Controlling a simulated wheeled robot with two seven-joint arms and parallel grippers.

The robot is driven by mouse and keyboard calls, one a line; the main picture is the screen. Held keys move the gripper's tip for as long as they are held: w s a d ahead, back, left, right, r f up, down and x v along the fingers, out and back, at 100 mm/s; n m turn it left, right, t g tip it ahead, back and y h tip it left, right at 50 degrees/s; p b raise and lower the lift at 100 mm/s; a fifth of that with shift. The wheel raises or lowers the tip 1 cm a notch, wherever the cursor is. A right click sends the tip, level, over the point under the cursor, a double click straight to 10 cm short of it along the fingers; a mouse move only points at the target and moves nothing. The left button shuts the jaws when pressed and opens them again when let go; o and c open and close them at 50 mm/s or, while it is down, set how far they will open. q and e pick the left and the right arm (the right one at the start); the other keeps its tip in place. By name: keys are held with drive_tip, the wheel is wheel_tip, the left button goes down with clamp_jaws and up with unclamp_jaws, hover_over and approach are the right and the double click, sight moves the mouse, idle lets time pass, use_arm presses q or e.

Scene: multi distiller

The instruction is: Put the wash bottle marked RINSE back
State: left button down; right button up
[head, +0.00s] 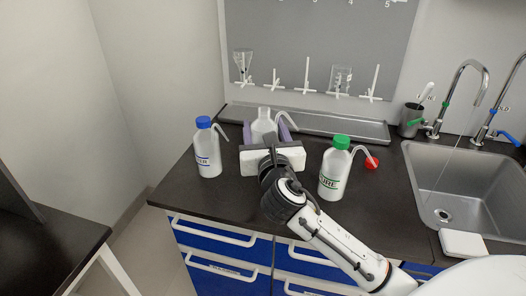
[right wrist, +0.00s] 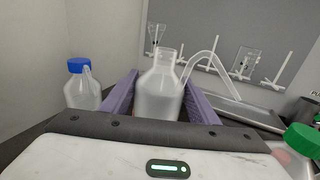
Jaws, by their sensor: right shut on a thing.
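My right gripper (head: 266,137) is shut on a translucent white bottle (head: 264,122) with a bent spout tube. Its purple fingers stand on either side of the bottle, which is upright. In the right wrist view the held bottle (right wrist: 159,92) shows an open neck with no cap; no label on it is readable. A blue-capped wash bottle (head: 208,150) stands to the left; its label is too small to read. A green-capped wash bottle (head: 333,170) stands to the right; its label seems to end in "URE". My left gripper is out of view.
A red cap-like piece (head: 372,162) lies by the green bottle's spout. A metal tray (head: 340,128) runs along the back under a grey pegboard (head: 310,40). A sink (head: 470,185) with taps is at right. The counter (head: 240,201) is clear in front.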

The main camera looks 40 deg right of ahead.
drive_tip(key=shift+f+b, duration=0.6)
drive_tip(key=shift+f, duration=1.8)
drive_tip(key=shift+f, duration=0.15)
drive_tip(key=o, duration=1)
drive_tip(key=shift+f, duration=0.15)
drive_tip(key=shift+c, duration=0.2)
drive_tip(key=shift+r, duration=0.25)
drive_tip(key=v, duration=1.2)
